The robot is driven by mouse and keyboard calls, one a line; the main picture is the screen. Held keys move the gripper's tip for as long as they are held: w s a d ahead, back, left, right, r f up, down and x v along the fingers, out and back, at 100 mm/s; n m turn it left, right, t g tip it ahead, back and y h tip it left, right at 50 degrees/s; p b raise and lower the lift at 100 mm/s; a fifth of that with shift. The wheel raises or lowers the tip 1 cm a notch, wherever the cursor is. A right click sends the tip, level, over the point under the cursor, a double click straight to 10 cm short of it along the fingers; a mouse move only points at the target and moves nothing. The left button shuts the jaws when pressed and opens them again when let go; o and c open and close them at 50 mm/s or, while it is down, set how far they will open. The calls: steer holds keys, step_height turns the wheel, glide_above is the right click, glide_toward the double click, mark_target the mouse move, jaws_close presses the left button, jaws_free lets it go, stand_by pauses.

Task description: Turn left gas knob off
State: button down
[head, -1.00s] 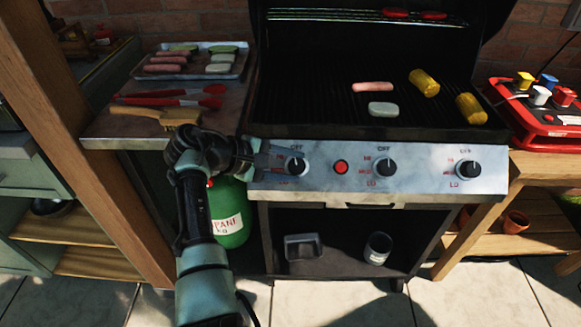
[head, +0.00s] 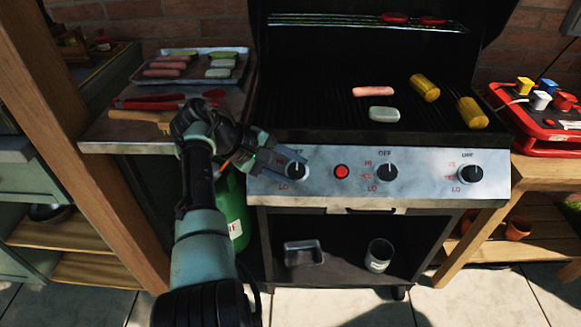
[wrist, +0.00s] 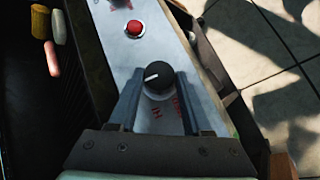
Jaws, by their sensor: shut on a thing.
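The left gas knob (head: 298,173) is a round black dial on the grill's silver front panel (head: 420,185), left of the red button. My gripper (head: 289,163) reaches it from the left. In the wrist view the knob (wrist: 158,82) sits between the two grey fingers of my gripper (wrist: 158,76), which are shut on its sides. Its white pointer mark faces left in that view, towards the cooking grate. Red lettering shows on the panel between the fingers. In the head view the fingers hide part of the knob and its OFF label.
The red button (head: 341,171), middle knob (head: 387,172) and right knob (head: 470,172) are on the same panel. A sausage (head: 373,91) and corn (head: 424,85) lie on the grate. A side shelf (head: 120,137) and green gas bottle (head: 233,200) are at left.

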steer(key=shift+c, duration=1.7)
jaws_free()
steer(key=p+v, duration=0.2)
steer(key=v, duration=1.1)
steer(key=shift+w, duration=0.1)
